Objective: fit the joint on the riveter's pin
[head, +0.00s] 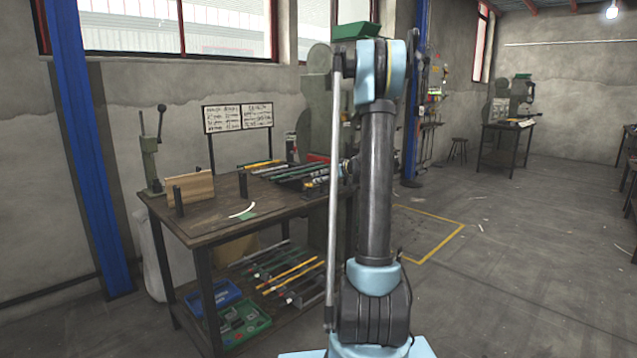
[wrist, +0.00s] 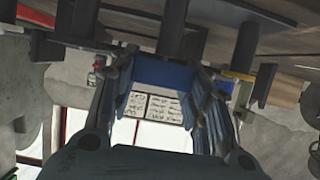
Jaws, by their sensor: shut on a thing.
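In the wrist view my gripper (wrist: 168,85) reaches away from the camera, its two dark fingers on either side of a dark blue piece (wrist: 165,72). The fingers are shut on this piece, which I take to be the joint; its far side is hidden. In the head view my upright arm hides the gripper. A grey-green press (head: 318,70) stands behind my arm, largely covered by it. A smaller lever press (head: 150,155) stands at the left end of the workbench. I cannot make out the riveter's pin in either view.
The workbench (head: 205,222) carries a wooden block (head: 190,188), dark upright posts and several rods. Its lower shelf holds a blue tray (head: 212,297) and a green case (head: 243,322). A blue column (head: 85,150) stands at the left. The floor at right is mostly clear.

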